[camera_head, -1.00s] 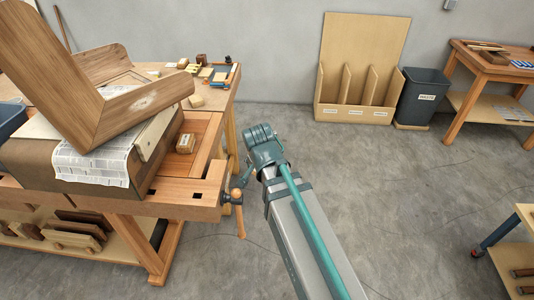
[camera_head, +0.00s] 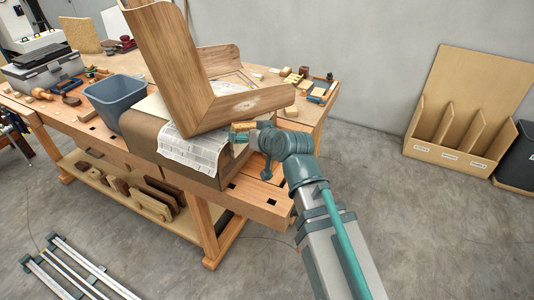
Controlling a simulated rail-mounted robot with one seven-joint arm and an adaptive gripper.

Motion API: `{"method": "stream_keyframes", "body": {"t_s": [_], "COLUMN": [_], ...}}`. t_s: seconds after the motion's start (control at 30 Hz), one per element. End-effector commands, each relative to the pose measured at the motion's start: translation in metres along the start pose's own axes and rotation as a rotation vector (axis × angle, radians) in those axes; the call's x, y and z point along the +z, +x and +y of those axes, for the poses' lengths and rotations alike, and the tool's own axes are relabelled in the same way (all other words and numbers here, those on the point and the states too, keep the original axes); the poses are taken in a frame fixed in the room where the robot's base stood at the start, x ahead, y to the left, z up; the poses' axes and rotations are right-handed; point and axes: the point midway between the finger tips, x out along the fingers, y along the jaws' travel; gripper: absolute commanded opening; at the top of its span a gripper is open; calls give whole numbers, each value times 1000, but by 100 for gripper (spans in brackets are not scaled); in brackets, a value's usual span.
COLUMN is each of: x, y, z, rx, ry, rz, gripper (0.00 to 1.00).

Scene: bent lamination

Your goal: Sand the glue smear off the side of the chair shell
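The chair shell (camera_head: 166,62) is a bent wooden L-shape resting on a brown form on the workbench. A pale patch, the glue smear (camera_head: 249,105), shows on the side of its lower leg. A small tan block (camera_head: 243,126) sits just below that leg, at the fingers of my gripper (camera_head: 239,139). My gripper points left over the bench's right part, and its wrist hides part of the area. The fingers are small and overlap the block in view, so I cannot tell whether they are around it or only beside it.
Newspaper (camera_head: 192,151) lies over the brown form (camera_head: 146,127) under the shell. A grey-blue bin (camera_head: 113,96) stands at the left. Small blocks and tools lie on the bench (camera_head: 264,190) behind. Open floor lies to the right, before a plywood rack (camera_head: 462,115).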

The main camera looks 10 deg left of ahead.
Motion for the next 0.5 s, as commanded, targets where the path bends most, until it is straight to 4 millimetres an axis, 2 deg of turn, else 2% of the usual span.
{"method": "stream_keyframes", "body": {"t_s": [0.03,0.13,0.33,0.5], "x": [-9,-20,-27,-32], "y": [-1,-3,0,11], "z": [0,-1,-2,-2], "rx": [-14,-34,-41,-40], "ry": [-6,-15,-18,-18], "rz": [17,44,55,54], "gripper": [60,60,60,60]}}
